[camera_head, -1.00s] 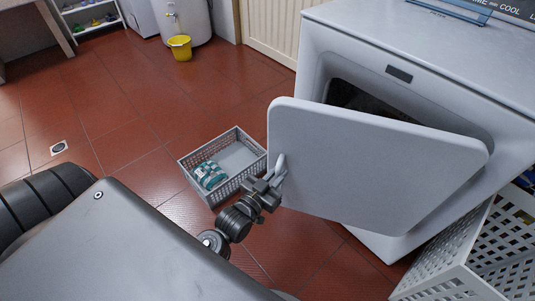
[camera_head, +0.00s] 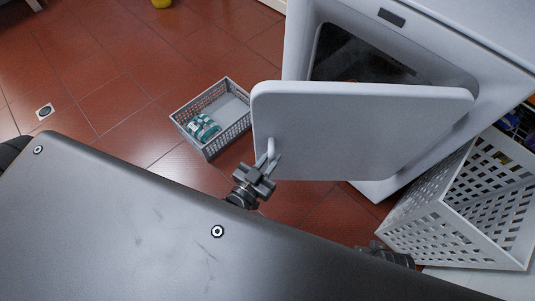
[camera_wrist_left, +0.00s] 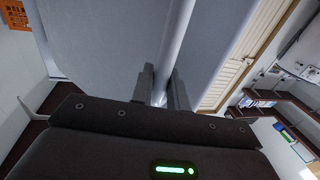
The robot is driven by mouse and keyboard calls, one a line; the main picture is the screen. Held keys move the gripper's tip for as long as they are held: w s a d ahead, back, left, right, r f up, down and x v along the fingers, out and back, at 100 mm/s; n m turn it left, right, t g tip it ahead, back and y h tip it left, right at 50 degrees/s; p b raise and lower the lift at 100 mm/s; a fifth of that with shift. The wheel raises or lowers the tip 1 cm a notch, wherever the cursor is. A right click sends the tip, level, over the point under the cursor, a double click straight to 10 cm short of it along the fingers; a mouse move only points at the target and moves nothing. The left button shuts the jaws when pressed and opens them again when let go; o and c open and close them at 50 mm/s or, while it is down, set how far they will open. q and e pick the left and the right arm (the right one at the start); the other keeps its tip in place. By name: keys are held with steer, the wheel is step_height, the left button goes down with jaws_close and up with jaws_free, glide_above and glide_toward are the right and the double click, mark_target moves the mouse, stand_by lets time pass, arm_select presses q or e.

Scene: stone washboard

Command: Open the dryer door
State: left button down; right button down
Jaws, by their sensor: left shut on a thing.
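The white dryer (camera_head: 415,55) stands at the upper right in the head view. Its door (camera_head: 360,130) stands ajar, swung out from the front, and part of the dark drum opening (camera_head: 360,60) shows above it. A small pale handle (camera_head: 271,148) sits at the door's left edge. My left gripper (camera_head: 266,164) is shut on this handle. In the left wrist view my left fingers (camera_wrist_left: 163,88) close around the pale handle, with the door panel (camera_wrist_left: 105,45) behind. A dark part of my right arm shows low at the right; its fingers are not clear.
A grey basket (camera_head: 236,106) with teal items (camera_head: 204,128) stands on the red tile floor left of the door. A white perforated laundry basket (camera_head: 415,225) stands at the right, close below the dryer.

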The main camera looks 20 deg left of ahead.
arm_select(q)
steer(key=shift+d, duration=0.25)
steer(key=c, duration=1.5)
jaws_free()
steer(key=shift+w, duration=0.1)
steer(key=shift+o, duration=0.2)
steer(key=shift+a, duration=0.1)
steer(key=shift+s+a, duration=0.15)
steer(key=shift+s, duration=0.35)
steer(key=v, duration=0.9)
steer(key=shift+s, duration=0.4)
arm_select(e)
steer(key=shift+f, duration=0.3)
arm_select(q)
steer(key=shift+a, duration=0.1)
